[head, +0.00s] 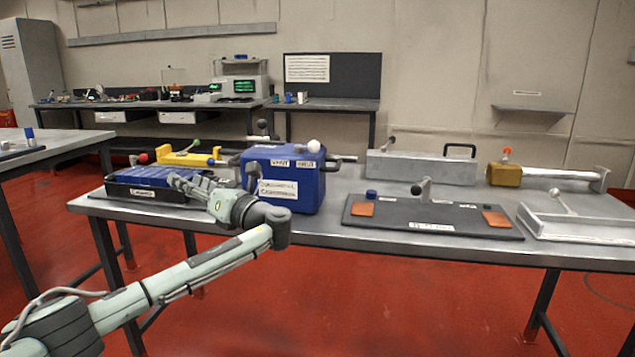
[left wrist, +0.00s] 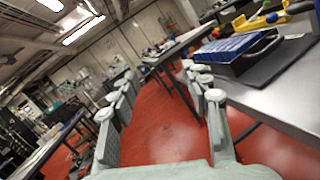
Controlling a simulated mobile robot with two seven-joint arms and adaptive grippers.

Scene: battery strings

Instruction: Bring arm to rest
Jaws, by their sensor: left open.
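My left arm (head: 185,277) reaches up from the lower left in the head view. My left gripper (head: 180,184) is at the left front part of the metal table (head: 330,236), in front of the black tray with blue cells (head: 125,188) and left of the blue box (head: 293,190). In the left wrist view, the two fingers of my left gripper (left wrist: 165,95) are spread wide with nothing between them. The tray with blue cells (left wrist: 232,48) lies to the right of the fingers there. My right gripper is in neither view.
A dark board with orange pads (head: 430,216), a grey case (head: 420,166), a brown block with a metal cylinder (head: 505,175) and a pale tray (head: 580,222) occupy the table. A yellow tool (head: 188,156) lies behind the cells. Red floor (head: 330,310) is clear in front.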

